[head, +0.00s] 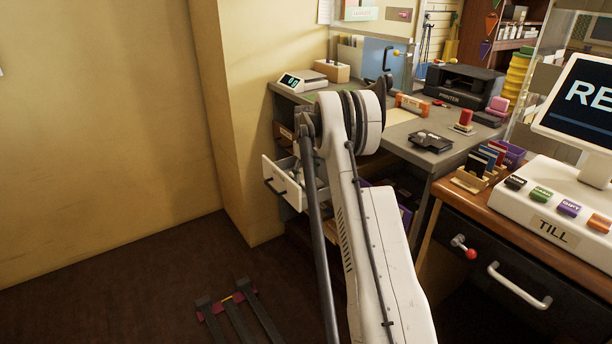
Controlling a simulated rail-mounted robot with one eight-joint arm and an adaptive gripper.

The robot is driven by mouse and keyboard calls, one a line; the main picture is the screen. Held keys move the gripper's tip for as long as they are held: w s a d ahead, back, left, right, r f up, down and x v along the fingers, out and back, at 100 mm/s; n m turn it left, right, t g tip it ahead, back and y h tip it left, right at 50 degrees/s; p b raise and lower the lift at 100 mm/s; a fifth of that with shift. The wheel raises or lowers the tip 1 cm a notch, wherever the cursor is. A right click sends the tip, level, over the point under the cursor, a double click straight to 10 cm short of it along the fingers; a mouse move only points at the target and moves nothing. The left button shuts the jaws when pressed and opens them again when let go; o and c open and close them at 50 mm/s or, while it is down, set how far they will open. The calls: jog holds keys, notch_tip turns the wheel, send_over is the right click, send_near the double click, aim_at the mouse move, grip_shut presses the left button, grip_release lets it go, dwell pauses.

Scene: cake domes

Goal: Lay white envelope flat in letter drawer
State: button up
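An open drawer (283,183) with a white front and a dark handle sticks out from the left side of the grey desk. Its inside is small in view and partly hidden by my arm, so I cannot tell what lies in it. I cannot make out a white envelope. A flat cream sheet (397,117) lies on the desktop just right of my arm's upper joint. My arm rises from the bottom middle to the desk. My gripper does not show clearly; the arm hides that area.
The grey desk (430,126) carries a white scale (302,81), a black printer (464,84), a dark device (430,141) and a stamp (464,121). A wooden counter with a till (551,222) stands right. A yellow wall corner stands left; floor there is mostly open.

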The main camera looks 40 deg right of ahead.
aim_at(306, 177)
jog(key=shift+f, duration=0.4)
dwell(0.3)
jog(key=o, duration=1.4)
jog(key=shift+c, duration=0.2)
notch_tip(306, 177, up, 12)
